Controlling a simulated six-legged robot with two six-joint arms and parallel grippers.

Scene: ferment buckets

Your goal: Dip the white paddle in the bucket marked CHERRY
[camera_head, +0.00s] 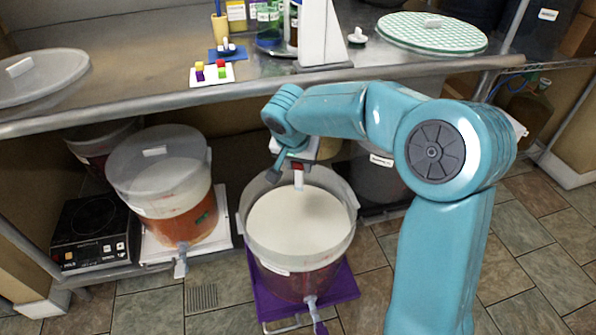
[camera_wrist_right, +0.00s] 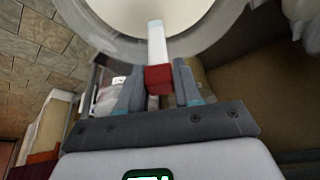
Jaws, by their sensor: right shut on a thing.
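My right gripper (camera_head: 294,160) is shut on the white paddle (camera_head: 298,179) by its red grip, above the far part of an open bucket (camera_head: 347,238). In the right wrist view my gripper (camera_wrist_right: 158,75) has the red part between its fingers, and the white part of the paddle (camera_wrist_right: 157,42) points toward the bucket's pale contents. The bucket is clear-walled, with a cream surface and dark red below. I cannot tell whether the paddle's tip touches that surface. No CHERRY marking is readable. My left gripper is not in view.
A lidded bucket (camera_head: 182,212) with orange-red contents stands at left beside a black hotplate (camera_head: 92,233). The open bucket stands on a purple stand (camera_head: 343,288). A metal counter (camera_head: 140,80) overhangs behind, bearing lids and bottles. Tiled floor is free at front.

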